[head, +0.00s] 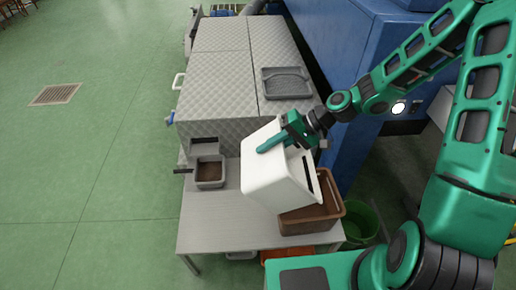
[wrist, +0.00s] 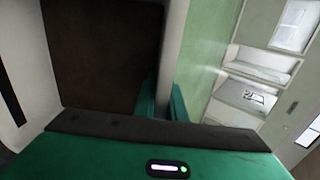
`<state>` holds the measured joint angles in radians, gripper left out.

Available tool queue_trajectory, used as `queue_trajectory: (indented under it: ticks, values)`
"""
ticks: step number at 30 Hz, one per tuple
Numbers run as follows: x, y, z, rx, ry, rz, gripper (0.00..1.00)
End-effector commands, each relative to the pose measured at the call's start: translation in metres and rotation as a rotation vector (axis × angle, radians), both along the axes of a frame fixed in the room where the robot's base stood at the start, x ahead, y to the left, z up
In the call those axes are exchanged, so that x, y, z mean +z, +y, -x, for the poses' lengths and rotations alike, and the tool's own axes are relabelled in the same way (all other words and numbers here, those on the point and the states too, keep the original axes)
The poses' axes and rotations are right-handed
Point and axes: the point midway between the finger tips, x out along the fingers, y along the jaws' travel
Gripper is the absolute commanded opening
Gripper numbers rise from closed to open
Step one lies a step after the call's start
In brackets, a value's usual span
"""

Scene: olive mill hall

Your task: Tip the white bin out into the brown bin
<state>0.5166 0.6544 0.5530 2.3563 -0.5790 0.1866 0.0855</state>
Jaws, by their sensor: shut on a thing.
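The white bin (head: 268,181) is held tilted in the air over the metal table, above and left of the brown bin (head: 330,217). My gripper (head: 272,144) is shut on a wall of the white bin; one green finger lies along its outside. In the wrist view my gripper (wrist: 163,97) has the pale wall of the white bin (wrist: 174,45) between its fingers. A dark brown surface fills the space left of that wall; I cannot tell whether it is the bin's contents. The brown bin stands on the table's right end, partly hidden behind the white bin.
A small grey container (head: 209,171) with brown contents stands on the metal table (head: 215,230), left of the white bin. A grey tray (head: 286,83) lies on the quilted metal cover behind. A green bucket (head: 360,222) is on the floor at right. A blue machine (head: 345,40) stands behind.

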Motion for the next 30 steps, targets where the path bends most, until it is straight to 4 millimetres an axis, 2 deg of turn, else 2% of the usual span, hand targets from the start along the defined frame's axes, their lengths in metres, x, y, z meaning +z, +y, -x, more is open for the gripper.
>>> queue_trajectory:
  ticks: [30]
  values:
    - [-0.003, -0.082, 0.002, -0.001, -0.017, -0.513, 0.0]
